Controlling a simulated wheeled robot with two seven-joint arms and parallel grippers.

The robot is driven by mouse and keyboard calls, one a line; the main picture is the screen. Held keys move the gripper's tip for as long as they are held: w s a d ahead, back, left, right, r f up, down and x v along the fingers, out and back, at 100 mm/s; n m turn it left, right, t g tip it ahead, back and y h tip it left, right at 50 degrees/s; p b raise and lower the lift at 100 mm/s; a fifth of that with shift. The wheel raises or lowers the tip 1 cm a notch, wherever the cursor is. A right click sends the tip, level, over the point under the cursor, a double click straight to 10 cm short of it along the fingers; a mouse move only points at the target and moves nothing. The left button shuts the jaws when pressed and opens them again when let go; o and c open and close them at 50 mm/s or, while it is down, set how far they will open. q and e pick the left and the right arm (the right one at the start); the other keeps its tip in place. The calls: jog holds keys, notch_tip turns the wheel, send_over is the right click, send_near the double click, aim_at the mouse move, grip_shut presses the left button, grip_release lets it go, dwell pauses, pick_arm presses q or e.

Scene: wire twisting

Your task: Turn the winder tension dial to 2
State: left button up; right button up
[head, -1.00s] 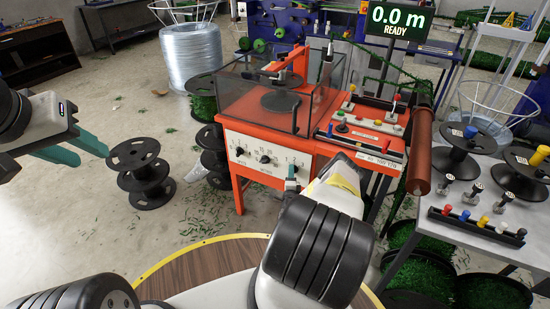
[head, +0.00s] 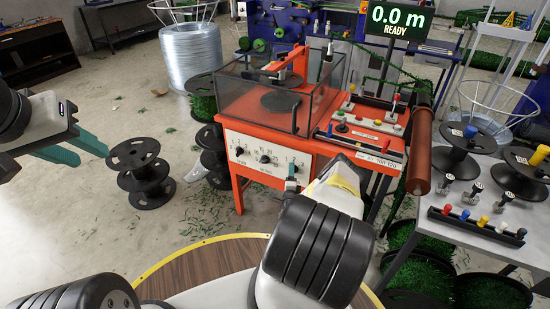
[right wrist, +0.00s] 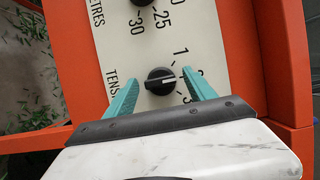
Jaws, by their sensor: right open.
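The winder (head: 330,135) is an orange machine with a white front panel (head: 250,147) of black dials. The tension dial (right wrist: 160,81) is a round black knob with a white mark, seen in the right wrist view. The mark points right, between the printed 1 and 3, where a figure is partly covered by a finger. My right gripper (right wrist: 160,73) is open, one teal finger on each side of the dial, with gaps to it. In the head view my right arm hides most of this gripper. My left gripper (head: 92,157) is open and empty, far left of the winder.
Black spools (head: 140,172) stand on the floor left of the winder. A grey table (head: 480,240) with spools and coloured plugs is at the right. A round wooden table (head: 195,270) lies in front. A sign (head: 397,20) reads 0.0 m READY.

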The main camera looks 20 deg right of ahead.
jog(key=v, duration=0.7)
jog(key=shift+s+a, duration=0.15)
jog(key=shift+s, duration=0.2)
